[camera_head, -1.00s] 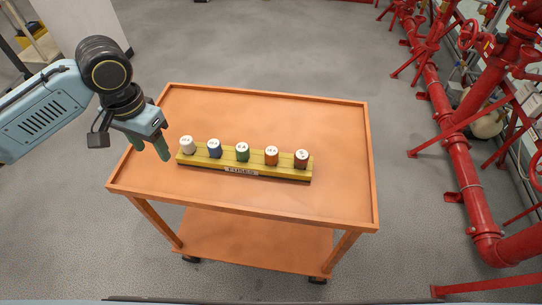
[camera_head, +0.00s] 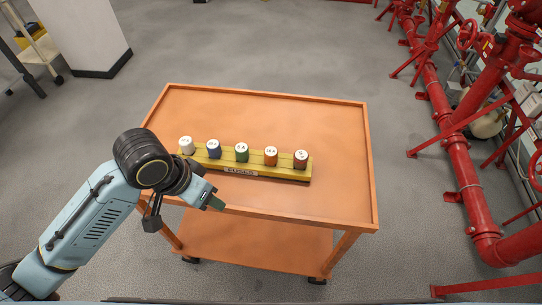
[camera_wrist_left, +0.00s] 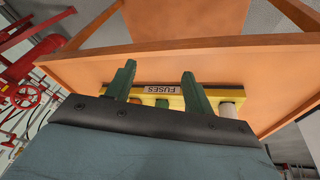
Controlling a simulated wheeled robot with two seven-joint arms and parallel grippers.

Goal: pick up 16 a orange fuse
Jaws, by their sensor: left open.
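The orange fuse (camera_head: 271,156) stands upright in the yellow fuse holder (camera_head: 292,174), second from the right in the head view. My left gripper (camera_head: 214,203) is at the front edge of the cart, in front of the holder and left of the orange fuse. It is open and empty. In the left wrist view its two green fingers (camera_wrist_left: 156,80) are spread, with the holder's FUSES label (camera_wrist_left: 160,89) between them, upside down. My right gripper is not in view.
A white fuse (camera_head: 186,145), a blue fuse (camera_head: 213,149), a green fuse (camera_head: 241,152) and a brown fuse (camera_head: 301,159) share the holder. The orange cart (camera_head: 340,130) has a raised rim and is otherwise clear. Red pipes (camera_head: 470,190) stand at the right.

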